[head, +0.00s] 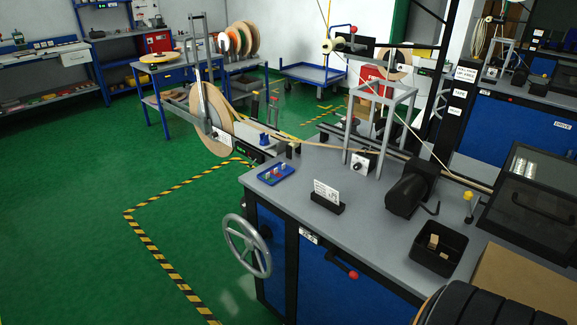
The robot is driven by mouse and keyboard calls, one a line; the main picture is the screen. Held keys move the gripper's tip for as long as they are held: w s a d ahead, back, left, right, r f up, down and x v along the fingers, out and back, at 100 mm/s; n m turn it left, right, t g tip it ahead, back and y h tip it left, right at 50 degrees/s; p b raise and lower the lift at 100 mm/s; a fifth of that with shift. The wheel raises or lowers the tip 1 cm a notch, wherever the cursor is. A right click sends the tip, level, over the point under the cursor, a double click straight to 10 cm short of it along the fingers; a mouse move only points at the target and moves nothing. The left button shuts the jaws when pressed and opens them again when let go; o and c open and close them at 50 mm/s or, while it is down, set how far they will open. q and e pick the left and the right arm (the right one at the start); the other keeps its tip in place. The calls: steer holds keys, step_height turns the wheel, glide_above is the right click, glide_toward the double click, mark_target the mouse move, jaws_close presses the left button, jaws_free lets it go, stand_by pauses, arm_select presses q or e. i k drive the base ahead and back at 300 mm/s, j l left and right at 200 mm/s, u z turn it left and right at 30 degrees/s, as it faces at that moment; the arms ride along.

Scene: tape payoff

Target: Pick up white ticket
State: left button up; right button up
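The white ticket (326,191) has dark printed lines and stands upright, leaning slightly, in a black slotted holder (327,204) near the front of the grey workbench (290,205). The ticket's lower edge is hidden in the holder. Neither of my grippers shows in the head view, so nothing of mine is seen touching the ticket.
A blue tray (276,175) with small pegs lies left of the ticket. A black motor-like unit (411,188) and a black bin (439,248) stand to its right. A grey frame (379,105) rises behind. A handwheel (247,246) projects from the bench front. Green floor is clear at left.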

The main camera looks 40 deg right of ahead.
mark_target(326, 192)
steer(key=i+z, duration=0.4)
steer(key=i+j+z, duration=0.25)
steer(key=z, duration=0.15)
steer(key=i+j+z, duration=0.25)
steer(key=z, duration=0.2)
steer(key=i+j+z, duration=0.4)
